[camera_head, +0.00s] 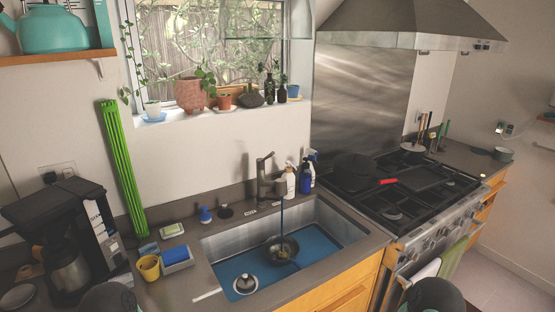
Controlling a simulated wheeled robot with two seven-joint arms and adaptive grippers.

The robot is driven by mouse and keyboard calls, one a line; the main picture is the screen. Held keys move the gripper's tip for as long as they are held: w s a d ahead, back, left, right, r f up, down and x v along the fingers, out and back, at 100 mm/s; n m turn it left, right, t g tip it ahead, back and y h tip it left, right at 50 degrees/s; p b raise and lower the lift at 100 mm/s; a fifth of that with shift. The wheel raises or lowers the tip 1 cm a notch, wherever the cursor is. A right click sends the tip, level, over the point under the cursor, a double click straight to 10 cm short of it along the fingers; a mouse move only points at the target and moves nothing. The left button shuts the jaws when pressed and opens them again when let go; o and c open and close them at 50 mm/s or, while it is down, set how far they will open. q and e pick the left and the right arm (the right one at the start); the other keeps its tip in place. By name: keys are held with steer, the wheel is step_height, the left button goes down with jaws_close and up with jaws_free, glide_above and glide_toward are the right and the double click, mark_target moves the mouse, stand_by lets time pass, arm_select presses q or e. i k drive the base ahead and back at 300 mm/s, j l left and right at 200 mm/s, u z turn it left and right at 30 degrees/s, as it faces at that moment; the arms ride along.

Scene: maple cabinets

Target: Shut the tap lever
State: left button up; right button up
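The tap (262,182) stands upright on the counter behind the sink (219,250). Its short lever (268,156) sits at the top and tilts up to the right. A thin blue column (281,222), which looks like running water, drops from the spout into a small dark pan (283,249) in the sink. Neither of my grippers shows in the head view. Two dark rounded parts at the bottom edge, left and right, look like my own arms, far from the tap and apart from it.
Soap bottles (306,178) stand close to the tap's right. A blue stopper-like item (205,215), a sponge holder (177,259) and a yellow cup (149,267) lie left of the sink. The stove (400,195) is on the right, a coffee maker (70,240) on the left.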

mark_target(272, 154)
steer(key=i+l+u, duration=0.2)
steer(key=l, duration=0.15)
steer(key=i+l+u, duration=0.2)
steer(key=l, duration=0.2)
steer(key=i+l+u, duration=0.15)
steer(key=l, duration=0.25)
steer(key=k, duration=0.05)
